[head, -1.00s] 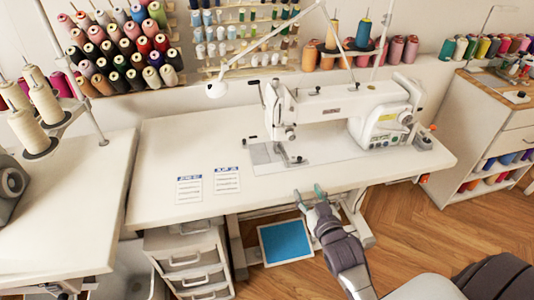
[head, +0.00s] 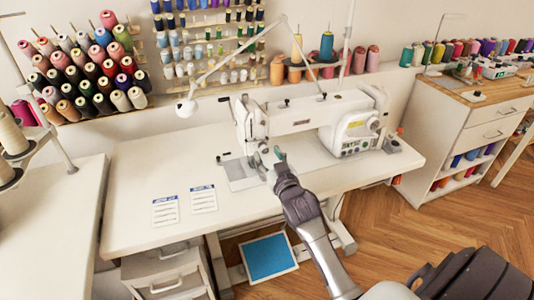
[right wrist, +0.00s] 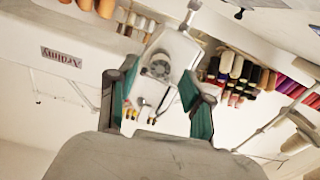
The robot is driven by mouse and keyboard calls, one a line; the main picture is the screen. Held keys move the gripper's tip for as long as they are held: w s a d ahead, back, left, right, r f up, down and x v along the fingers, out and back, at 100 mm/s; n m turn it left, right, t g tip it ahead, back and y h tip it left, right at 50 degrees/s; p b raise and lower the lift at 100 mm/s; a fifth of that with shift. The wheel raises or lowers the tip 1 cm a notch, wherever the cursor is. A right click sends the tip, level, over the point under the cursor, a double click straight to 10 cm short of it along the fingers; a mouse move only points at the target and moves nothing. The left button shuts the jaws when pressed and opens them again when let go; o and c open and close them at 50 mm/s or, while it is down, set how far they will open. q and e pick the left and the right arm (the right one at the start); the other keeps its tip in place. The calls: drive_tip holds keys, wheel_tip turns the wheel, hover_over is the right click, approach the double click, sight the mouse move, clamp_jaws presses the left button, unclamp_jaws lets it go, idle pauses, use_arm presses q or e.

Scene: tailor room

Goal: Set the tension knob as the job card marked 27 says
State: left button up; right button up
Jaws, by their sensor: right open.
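The white sewing machine (head: 300,118) stands on the white table. The tension knob (right wrist: 160,68) shows in the right wrist view as a round, pale dial on the machine's head end. My right gripper (head: 272,160) is at that end, its fingers open. In the right wrist view my right gripper (right wrist: 160,80) has one green-padded finger on each side of the knob; I cannot tell whether either touches it. Two job cards, one left (head: 165,211) and one right (head: 203,199), lie flat on the table; their numbers are too small to read. My left gripper is out of view.
A thin white lamp arm (head: 232,65) reaches over the machine. Thread racks (head: 85,75) line the wall. The table's (head: 130,220) left part is clear around the cards. A drawer unit (head: 165,272) and a blue-topped panel (head: 268,257) are below.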

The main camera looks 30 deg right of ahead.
drive_tip(key=shift+x, duration=0.8)
drive_tip(key=shift+s, duration=0.1)
clamp_jaws()
